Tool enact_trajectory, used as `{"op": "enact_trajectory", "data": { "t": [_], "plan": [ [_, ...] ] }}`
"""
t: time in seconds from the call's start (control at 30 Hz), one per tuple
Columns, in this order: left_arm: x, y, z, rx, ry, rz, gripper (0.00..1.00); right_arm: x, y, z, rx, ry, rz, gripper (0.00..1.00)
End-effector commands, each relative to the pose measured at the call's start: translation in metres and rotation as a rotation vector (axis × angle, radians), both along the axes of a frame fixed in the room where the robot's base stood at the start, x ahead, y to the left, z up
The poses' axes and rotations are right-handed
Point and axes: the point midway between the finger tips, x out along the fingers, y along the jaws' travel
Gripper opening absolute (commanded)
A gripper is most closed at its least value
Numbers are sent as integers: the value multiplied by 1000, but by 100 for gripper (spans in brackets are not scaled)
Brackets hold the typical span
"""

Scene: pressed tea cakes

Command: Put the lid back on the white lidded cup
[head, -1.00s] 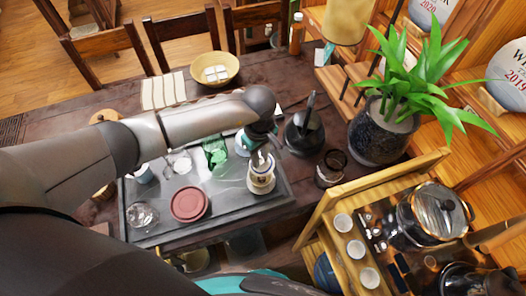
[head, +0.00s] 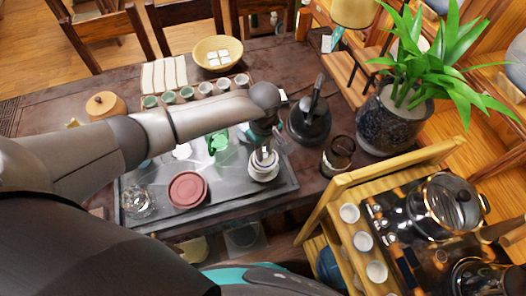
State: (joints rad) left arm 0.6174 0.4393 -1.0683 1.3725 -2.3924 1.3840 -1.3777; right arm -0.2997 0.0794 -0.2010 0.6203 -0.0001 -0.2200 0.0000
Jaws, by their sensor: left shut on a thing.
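The white lidded cup (head: 263,175) stands on the right part of the grey tea tray (head: 235,197). My left gripper (head: 264,157) points down right over the cup, its fingertips at the cup's mouth. It is shut on a small pale thing there, which looks like the lid; the fingers hide most of it. I cannot tell whether the lid touches the rim. My right gripper is not in view.
A dark pot (head: 309,122) and a dark-rimmed jar (head: 338,155) stand to the right. Several small cups (head: 187,93) line up behind my arm.

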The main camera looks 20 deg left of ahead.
Motion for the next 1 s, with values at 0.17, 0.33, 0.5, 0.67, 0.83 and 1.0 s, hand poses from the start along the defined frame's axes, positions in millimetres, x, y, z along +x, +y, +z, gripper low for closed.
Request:
{"op": "enact_trajectory", "data": {
  "t": [0.17,0.33,0.5,0.67,0.83,1.0],
  "plan": [
    [-9,5,-12,14,22,2,0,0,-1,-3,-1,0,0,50],
    [-9,6,-12,16,23,2,0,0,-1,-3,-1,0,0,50],
    [-10,6,-12,18,23,2,0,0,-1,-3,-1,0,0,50],
    [-10,7,-12,19,23,2,0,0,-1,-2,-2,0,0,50],
    [-12,9,-9,20,25,2,0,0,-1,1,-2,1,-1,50],
    [-14,10,-7,22,25,2,0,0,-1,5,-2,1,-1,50]
  ]
}}
